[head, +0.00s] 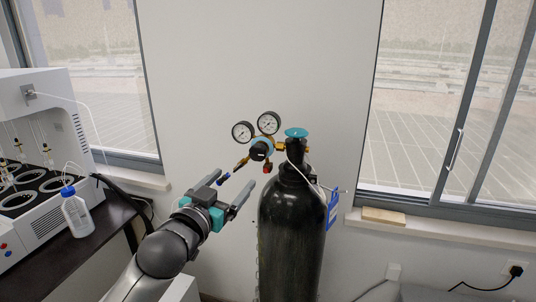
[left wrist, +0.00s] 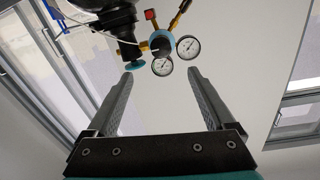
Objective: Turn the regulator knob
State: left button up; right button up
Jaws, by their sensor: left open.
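The regulator (head: 268,141) is mounted on the tall black gas cylinder (head: 292,225), with two round gauges above its body. Its dark regulator knob (head: 259,152) sits at the front of a light-blue body. The cylinder's teal valve handwheel (head: 296,132) is just to the right. My left gripper (head: 234,181) is open and empty, below and left of the knob and apart from it. In the left wrist view the regulator (left wrist: 161,40) appears upside down beyond the open fingers (left wrist: 160,76), with the gauges near the fingertips. My right gripper is not in view.
A dark table (head: 85,238) at the left bears a white instrument (head: 60,125) and a blue-capped bottle (head: 77,214). A blue tag (head: 333,209) hangs on the cylinder's right side. Windows flank the plain wall. Space between gripper and regulator looks clear.

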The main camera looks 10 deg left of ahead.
aim_at(257, 154)
pick_arm(q)
jog(key=w, duration=0.4)
jog(key=w+p, duration=0.1)
jog(key=w, duration=0.3)
jog(key=w+d, duration=0.1)
jog(key=w, duration=0.4)
jog(key=shift+d, duration=0.1)
jog(key=shift+w+d+p, duration=0.1)
jog(key=shift+w+p, duration=0.2)
jog(key=shift+w, duration=0.9)
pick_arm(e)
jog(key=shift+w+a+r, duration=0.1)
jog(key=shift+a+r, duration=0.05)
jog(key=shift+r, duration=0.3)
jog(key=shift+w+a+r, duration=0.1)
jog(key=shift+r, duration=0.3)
pick_arm(q)
jog(key=c, duration=1.4)
